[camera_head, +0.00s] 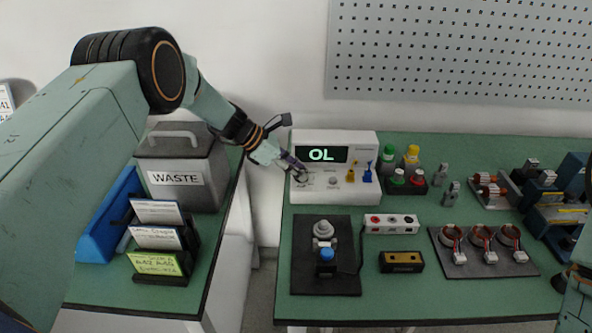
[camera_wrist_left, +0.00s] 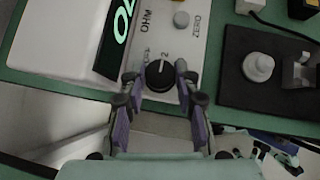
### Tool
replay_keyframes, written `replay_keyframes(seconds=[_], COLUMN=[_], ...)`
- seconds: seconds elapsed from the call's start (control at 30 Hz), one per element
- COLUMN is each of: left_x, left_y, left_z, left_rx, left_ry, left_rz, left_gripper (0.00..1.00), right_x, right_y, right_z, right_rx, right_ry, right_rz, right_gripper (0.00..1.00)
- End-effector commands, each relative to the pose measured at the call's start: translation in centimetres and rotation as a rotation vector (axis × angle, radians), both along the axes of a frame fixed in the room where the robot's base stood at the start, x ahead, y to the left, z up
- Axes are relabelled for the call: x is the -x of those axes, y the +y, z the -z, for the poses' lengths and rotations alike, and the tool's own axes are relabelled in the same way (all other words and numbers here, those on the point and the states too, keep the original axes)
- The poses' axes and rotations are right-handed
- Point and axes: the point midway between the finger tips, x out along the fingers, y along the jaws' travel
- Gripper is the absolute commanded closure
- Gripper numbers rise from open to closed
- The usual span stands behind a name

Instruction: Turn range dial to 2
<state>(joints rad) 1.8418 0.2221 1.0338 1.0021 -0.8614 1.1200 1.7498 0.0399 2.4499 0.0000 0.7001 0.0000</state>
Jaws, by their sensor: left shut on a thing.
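The white meter (camera_head: 363,147) stands at the back left of the green bench, and its display reads OL. The black range dial (camera_wrist_left: 159,76) is on the meter's front panel, with a printed 2 just above it in the left wrist view. A small light mark shows near the dial's upper edge; I cannot read its exact setting. My left gripper (camera_head: 301,174) reaches the panel's left part. In the left wrist view its fingers (camera_wrist_left: 157,86) are on both sides of the dial, shut on it. In the head view the gripper hides the dial.
A grey knob (camera_wrist_left: 181,20) sits beside the dial. Yellow and blue plugs (camera_head: 367,173) are at the meter's right. A black mat (camera_head: 305,277) with a fixture lies in front. A waste bin (camera_head: 187,190) stands left. Several stators are on a tray (camera_head: 493,266).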

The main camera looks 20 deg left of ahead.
Motion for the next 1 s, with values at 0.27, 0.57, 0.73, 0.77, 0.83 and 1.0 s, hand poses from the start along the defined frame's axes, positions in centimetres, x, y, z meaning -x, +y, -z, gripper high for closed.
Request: replay_keyframes(seconds=[0.27, 0.57, 0.73, 0.77, 0.83, 1.0], left_x=[-0.04, -0.03, -0.02, -0.02, -0.02, 0.08], left_y=[-0.22, -0.16, -0.1, -0.1, -0.08, 0.31], left_z=[-0.08, -0.07, -0.04, -0.04, -0.04, -0.47], left_rx=[0.003, 0.002, 0.001, 0.001, 0.001, 0.001], left_ry=[-0.001, -0.001, 0.0, 0.0, 0.0, -0.002], left_rz=[0.004, 0.003, 0.002, 0.002, 0.002, 0.0], left_gripper=[1.0, 0.51, 0.46, 0.46, 0.46, 0.46], right_x=[0.0, -0.01, -0.01, -0.01, -0.01, -0.01], right_y=[0.0, 0.0, 0.0, 0.0, 0.0, 0.0], right_z=[0.0, 0.0, 0.0, 0.0, 0.0, -0.01], right_rx=[0.0, 0.0, 0.0, 0.0, 0.0, 0.0], right_ry=[0.0, 0.0, 0.0, 0.0, 0.0, 0.0], right_rz=[0.0, 0.0, 0.0, 0.0, 0.0, 0.0], right_gripper=[0.6, 0.6, 0.6, 0.6, 0.6, 0.6])
